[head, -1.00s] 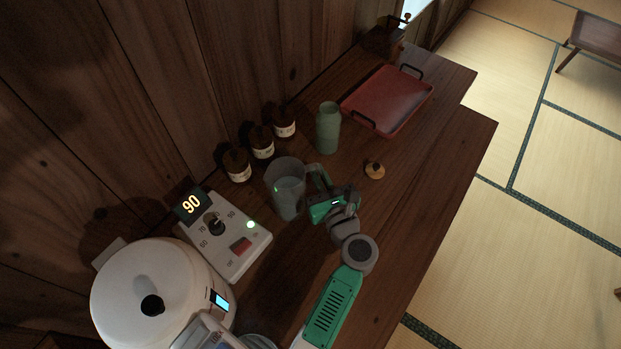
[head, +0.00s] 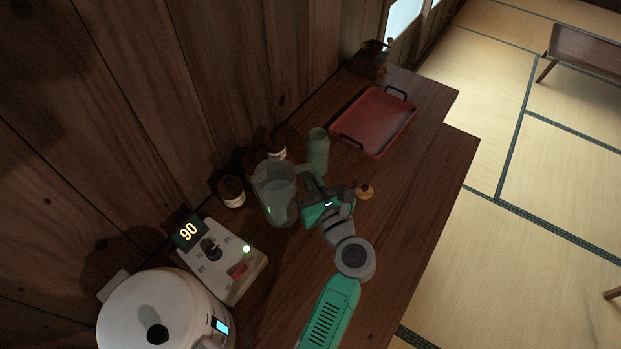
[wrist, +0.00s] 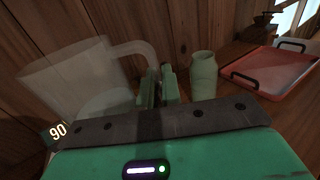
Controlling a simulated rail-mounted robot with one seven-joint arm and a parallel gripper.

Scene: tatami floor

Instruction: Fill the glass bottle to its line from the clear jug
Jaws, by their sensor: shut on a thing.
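The clear jug (head: 275,198) has clear liquid inside and also shows at the left of the wrist view (wrist: 70,82). My gripper (head: 317,196) is shut on the jug's handle, on its right side. The jug seems to be held above the counter and looks close to upright; any slight tilt is hard to judge. The pale green glass bottle (head: 317,153) stands upright and open on the counter, just beyond the jug and gripper. It also shows right of the fingers in the wrist view (wrist: 203,78). Its fill line and contents cannot be made out.
Brown labelled jars (head: 231,191) stand along the wall, partly hidden by the jug. A round wooden stopper (head: 364,191) lies right of my gripper. A red tray (head: 374,122) lies beyond the bottle. A control box (head: 222,262) reading 90 and a white cooker (head: 160,310) are nearer.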

